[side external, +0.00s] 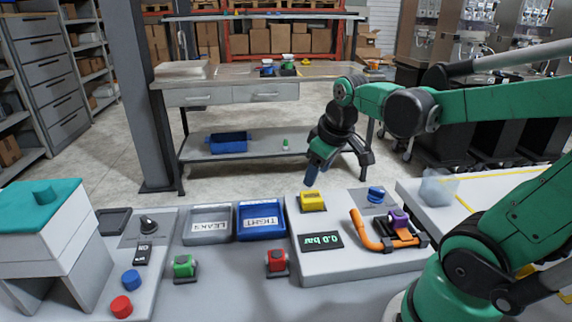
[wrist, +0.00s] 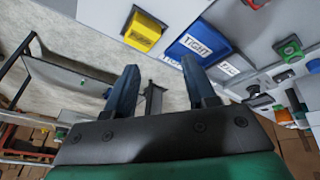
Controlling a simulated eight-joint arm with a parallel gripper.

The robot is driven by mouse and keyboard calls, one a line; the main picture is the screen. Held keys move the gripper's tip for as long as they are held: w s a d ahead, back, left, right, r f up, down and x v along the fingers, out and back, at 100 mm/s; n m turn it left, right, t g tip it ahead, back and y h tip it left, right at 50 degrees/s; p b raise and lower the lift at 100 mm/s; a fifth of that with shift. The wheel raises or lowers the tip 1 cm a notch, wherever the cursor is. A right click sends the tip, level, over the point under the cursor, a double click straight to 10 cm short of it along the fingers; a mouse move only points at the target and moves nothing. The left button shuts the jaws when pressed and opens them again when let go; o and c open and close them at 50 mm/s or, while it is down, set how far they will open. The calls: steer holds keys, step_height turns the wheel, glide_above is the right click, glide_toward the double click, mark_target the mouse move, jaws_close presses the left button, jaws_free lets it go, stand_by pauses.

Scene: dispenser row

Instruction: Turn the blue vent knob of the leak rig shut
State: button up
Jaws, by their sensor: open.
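The blue vent knob (side external: 376,194) sits on a grey patch at the back right of the light grey leak rig (side external: 350,262) in the side view. It is outside the wrist view. My gripper (side external: 314,174) hangs in the air behind the rig, to the left of the knob and apart from it. In the wrist view my gripper (wrist: 160,64) shows two blue fingers spread apart with nothing between them. The rig also carries a yellow block (side external: 312,200), a display reading 0.0 bar (side external: 321,240), and an orange pipe (side external: 366,236) with a purple-topped part (side external: 398,218).
Left of the rig are a blue TIGHT tray (side external: 261,237), a grey LEAKS tray (side external: 208,240), and red (side external: 277,262) and green (side external: 184,268) parts. A clear container (side external: 437,188) stands on the right table. A workbench (side external: 250,92) is behind.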

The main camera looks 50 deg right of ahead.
steer(key=s+d+f+g, duration=0.1)
steer(key=s+d+g, duration=0.15)
steer(key=d, duration=0.65)
steer(key=g+y, duration=0.1)
glide_above(377, 189)
steer(key=shift+w+a+f, duration=0.1)
steer(key=shift+a+f, duration=0.1)
steer(key=shift+f, duration=0.75)
steer(key=shift+d+f+y, duration=0.2)
steer(key=shift+f+y, duration=0.05)
steer(key=shift+y, duration=0.05)
steer(key=shift+f, duration=2.65)
jaws_close()
